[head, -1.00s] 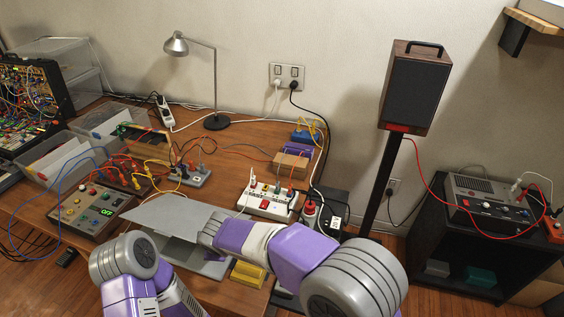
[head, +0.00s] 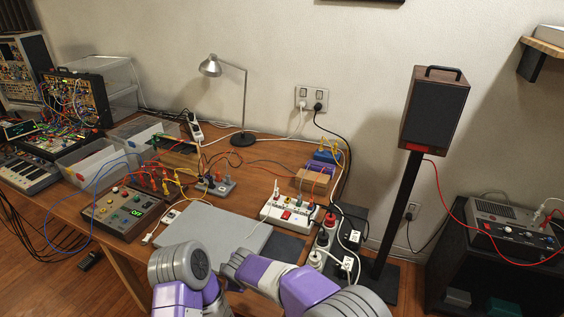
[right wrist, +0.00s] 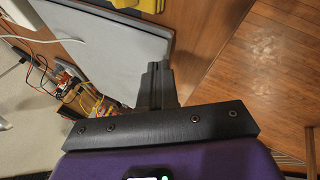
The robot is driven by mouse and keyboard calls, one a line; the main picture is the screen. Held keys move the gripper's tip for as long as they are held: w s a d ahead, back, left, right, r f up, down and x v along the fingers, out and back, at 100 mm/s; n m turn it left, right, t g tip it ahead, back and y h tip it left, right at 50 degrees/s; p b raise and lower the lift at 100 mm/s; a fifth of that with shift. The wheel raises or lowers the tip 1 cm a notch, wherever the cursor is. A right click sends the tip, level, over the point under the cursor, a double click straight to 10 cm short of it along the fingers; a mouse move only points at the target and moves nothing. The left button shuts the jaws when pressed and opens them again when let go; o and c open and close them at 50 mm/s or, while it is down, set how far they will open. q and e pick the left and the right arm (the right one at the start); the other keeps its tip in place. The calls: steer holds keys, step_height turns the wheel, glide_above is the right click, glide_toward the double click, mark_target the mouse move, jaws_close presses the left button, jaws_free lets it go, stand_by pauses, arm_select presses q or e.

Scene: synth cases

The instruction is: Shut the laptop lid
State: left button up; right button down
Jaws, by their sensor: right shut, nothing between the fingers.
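The laptop (head: 222,227) lies on the wooden desk as a flat grey slab in the head view. Its lid looks down on the base, with no gap or keyboard showing. My arms cover part of its front edge. My right gripper (right wrist: 157,72) shows in the right wrist view, with its dark fingers together and empty. A grey panel (right wrist: 135,42), seemingly the laptop, lies beneath the fingertips; I cannot tell whether they touch it. My left arm stands at the laptop's front left, but its gripper is not visible.
A control box (head: 124,212) with knobs stands left of the laptop. A lamp (head: 241,137) stands behind. Cables cross the desk.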

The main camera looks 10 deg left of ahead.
steer(key=p+v, duration=0.2)
steer(key=v, duration=0.5)
steer(key=shift+r, duration=0.25)
steer(key=shift+s+d, duration=0.1)
steer(key=shift+s, duration=0.05)
